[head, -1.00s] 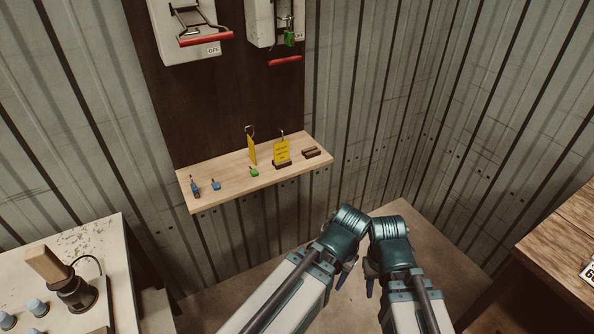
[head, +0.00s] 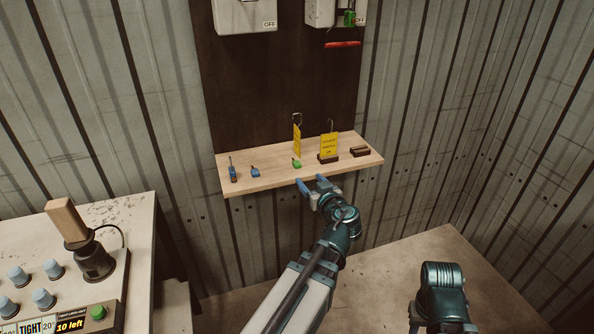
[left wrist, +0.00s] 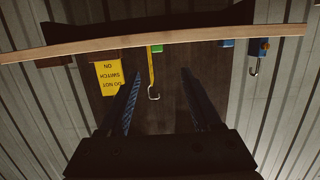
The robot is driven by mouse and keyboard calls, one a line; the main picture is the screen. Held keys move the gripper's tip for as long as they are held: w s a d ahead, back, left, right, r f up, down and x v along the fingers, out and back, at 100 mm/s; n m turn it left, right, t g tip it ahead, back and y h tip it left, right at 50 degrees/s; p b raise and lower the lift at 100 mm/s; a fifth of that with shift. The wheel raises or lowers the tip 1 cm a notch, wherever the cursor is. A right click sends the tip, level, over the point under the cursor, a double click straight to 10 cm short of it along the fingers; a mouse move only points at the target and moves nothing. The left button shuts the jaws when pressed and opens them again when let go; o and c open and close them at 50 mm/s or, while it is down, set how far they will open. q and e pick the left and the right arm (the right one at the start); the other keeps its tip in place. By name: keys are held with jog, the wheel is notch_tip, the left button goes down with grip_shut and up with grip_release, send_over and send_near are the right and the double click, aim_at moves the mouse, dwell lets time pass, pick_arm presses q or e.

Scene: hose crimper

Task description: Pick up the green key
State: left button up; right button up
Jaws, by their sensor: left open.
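The green key (head: 297,163) is a small green piece lying on the wooden shelf (head: 270,178), near its front edge. It also shows in the left wrist view (left wrist: 157,48), partly hidden by the shelf edge. My left gripper (head: 312,184) is open and empty, just in front of the shelf's front edge, below and slightly right of the key. In the left wrist view its two fingers (left wrist: 160,72) are spread, with the green key appearing beyond the gap between them. My right arm is at the lower right of the head view; its jaws cannot be made out.
Beside the key stand two yellow tags (head: 329,146) with hooks. Blue pieces (head: 255,172) lie to the left and a brown block (head: 360,152) to the right. A bench with a joystick (head: 95,260) is at left.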

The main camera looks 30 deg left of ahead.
pick_arm(q)
jog(key=b, duration=0.2)
send_near(296, 161)
jog(key=x, duration=0.3)
jog(key=shift+s+a+f, duration=0.1)
jog(key=shift+a+f, duration=0.15)
jog(key=shift+w+d+x, duration=0.1)
jog(key=shift+w+x, duration=0.05)
jog(key=shift+x, duration=1.1)
jog(key=shift+w+d+x, duration=0.1)
jog(key=shift+w+x, duration=0.05)
jog(key=shift+x, duration=1.1)
jog(key=shift+w+a+r, duration=0.15)
jog(key=shift+a, duration=0.15)
grip_shut()
